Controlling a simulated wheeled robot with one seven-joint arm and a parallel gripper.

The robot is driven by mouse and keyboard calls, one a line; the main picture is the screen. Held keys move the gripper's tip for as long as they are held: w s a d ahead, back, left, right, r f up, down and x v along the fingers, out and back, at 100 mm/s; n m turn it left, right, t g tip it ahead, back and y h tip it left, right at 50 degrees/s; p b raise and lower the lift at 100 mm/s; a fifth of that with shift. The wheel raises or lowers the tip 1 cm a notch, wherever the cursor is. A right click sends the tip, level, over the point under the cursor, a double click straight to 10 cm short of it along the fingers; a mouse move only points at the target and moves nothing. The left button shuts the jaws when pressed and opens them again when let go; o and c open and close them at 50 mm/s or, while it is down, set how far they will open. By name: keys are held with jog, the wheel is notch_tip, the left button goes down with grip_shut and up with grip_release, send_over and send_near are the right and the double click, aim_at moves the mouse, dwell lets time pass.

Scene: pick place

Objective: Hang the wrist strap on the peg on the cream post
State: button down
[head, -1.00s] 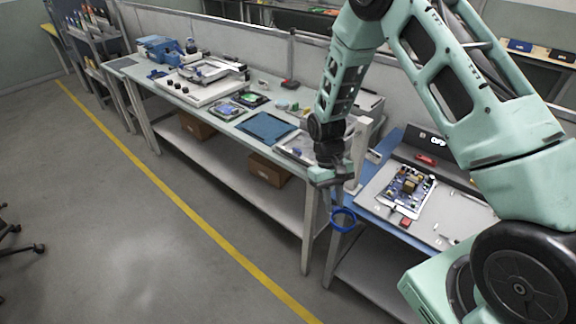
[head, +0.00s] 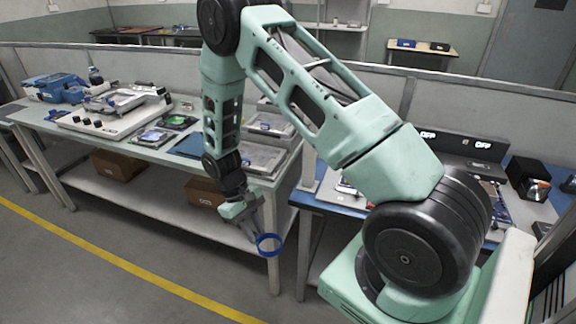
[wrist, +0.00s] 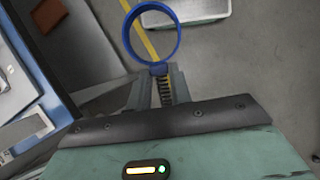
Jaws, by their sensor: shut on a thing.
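The wrist strap is a blue ring (head: 281,244) that hangs from my gripper (head: 256,228) in the head view, in front of the bench's near right leg. In the wrist view the blue band (wrist: 180,34) stands out beyond the fingertips of my gripper (wrist: 159,72), which are shut on its small blue clasp. A dark and yellow coiled piece (wrist: 166,92) shows between the fingers. The cream post (head: 310,168) stands right of my gripper at the gap between the two benches. I cannot make out its peg. The strap is apart from the post.
The long bench (head: 100,147) on the left holds trays and boards. A blue-topped bench (head: 325,200) is at the right, partly hidden by my arm. Cardboard boxes (head: 205,191) sit on the lower shelf. The floor in front is clear, with a yellow line (head: 120,262).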

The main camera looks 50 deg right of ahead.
aim_at(277, 238)
jog(key=s+d+f+n+g+h+b, duration=0.1)
jog(key=s+d, duration=0.1)
jog(key=s+d+f+n+g+h+b, duration=0.1)
jog(key=s+d+f+n, duration=0.1)
jog(key=shift+s+d+f, duration=0.15)
jog(key=shift+d+f, duration=0.05)
jog(key=shift+f, duration=0.1)
jog(key=s+d+r+n+g+h, duration=0.2)
jog(key=s+d+r+n+h, duration=0.15)
jog(key=d+n+h, duration=0.35)
jog(key=w+d+r+n+t+h, duration=0.6)
jog(key=w+r+n+t+h, duration=0.35)
jog(key=r+t+h, duration=0.3)
jog(key=w+d+f+b, duration=0.2)
jog(key=w+d+b, duration=0.1)
jog(key=d, duration=0.5)
jog(key=shift+w+d+f+m, duration=0.25)
jog(key=shift+w+m, duration=0.1)
jog(key=shift+w, duration=0.1)
